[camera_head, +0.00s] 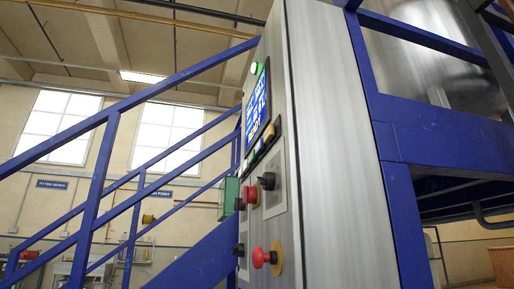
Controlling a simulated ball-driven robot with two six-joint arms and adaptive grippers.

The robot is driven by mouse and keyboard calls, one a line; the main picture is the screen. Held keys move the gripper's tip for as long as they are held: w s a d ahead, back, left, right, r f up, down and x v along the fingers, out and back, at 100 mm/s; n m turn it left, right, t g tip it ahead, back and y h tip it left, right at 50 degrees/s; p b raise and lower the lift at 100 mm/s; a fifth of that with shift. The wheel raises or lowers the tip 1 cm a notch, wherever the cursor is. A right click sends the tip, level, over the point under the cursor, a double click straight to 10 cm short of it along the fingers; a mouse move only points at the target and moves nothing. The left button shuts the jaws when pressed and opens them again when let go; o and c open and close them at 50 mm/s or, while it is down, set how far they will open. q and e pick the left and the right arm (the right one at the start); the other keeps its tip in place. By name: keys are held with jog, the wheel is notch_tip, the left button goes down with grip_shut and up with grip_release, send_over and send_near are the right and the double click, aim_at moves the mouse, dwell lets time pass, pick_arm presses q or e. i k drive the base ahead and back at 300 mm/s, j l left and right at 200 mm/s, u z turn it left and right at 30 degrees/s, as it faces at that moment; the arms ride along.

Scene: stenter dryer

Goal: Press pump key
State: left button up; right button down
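The steel control cabinet (335,150) stands close in front, seen steeply from the side. Its face carries a lit blue screen (257,104) with text too slanted to read. Under the screen is a dark strip with a row of small coloured keys (261,146). I cannot tell which one is the pump key, as any labels are unreadable at this angle. Below are a black knob (267,181), a red button (250,195) and a red mushroom button (262,257) on a yellow ring. A green lamp (253,67) glows above the screen. Neither gripper shows.
Blue stair railings (95,200) cross the left side. A blue steel frame (400,150) stands right of the cabinet, with a large metal tank (425,60) behind it. A second black knob (238,250) sits low on the panel. The floor is out of view.

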aim_at(259, 147)
jog(key=i+j, duration=0.15)
jog(key=j, duration=0.5)
jog(key=i+j+z, duration=0.15)
jog(key=j, duration=1.1)
jog(key=i+j+z, duration=0.1)
jog(key=j, duration=0.55)
jog(key=i, duration=0.1)
